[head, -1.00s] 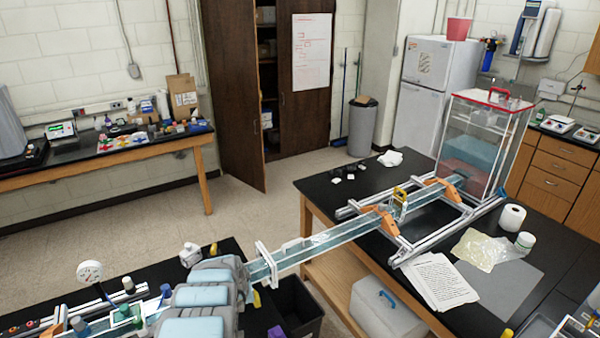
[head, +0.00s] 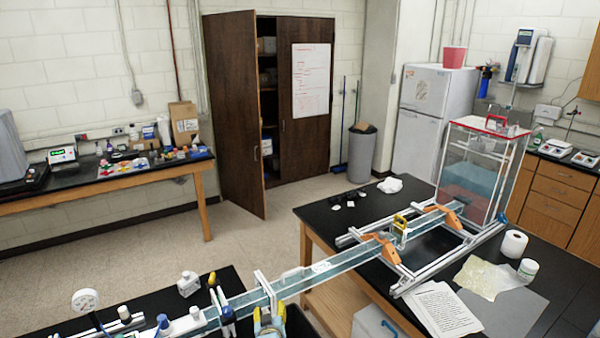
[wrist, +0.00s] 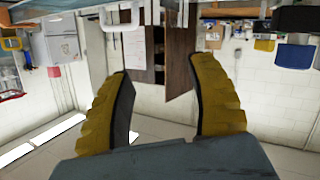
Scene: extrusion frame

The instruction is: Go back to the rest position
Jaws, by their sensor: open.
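My gripper (wrist: 162,66) shows in the wrist view with its two yellow, ridged fingers wide apart. Nothing is between them; only the far room shows there, upside down. The wooden cabinet (wrist: 172,60) and the pale wall are seen well beyond the fingertips. In the head view, a small yellow and blue piece at the bottom edge, just below the clear channel (head: 330,270), looks like the end of my gripper, mostly cut off by the frame.
The channel bridges the gap from the near bench to the right bench (head: 325,208). A clear water tank (head: 462,155) with a red-rimmed lid stands there. Open floor (head: 225,237) lies behind the channel.

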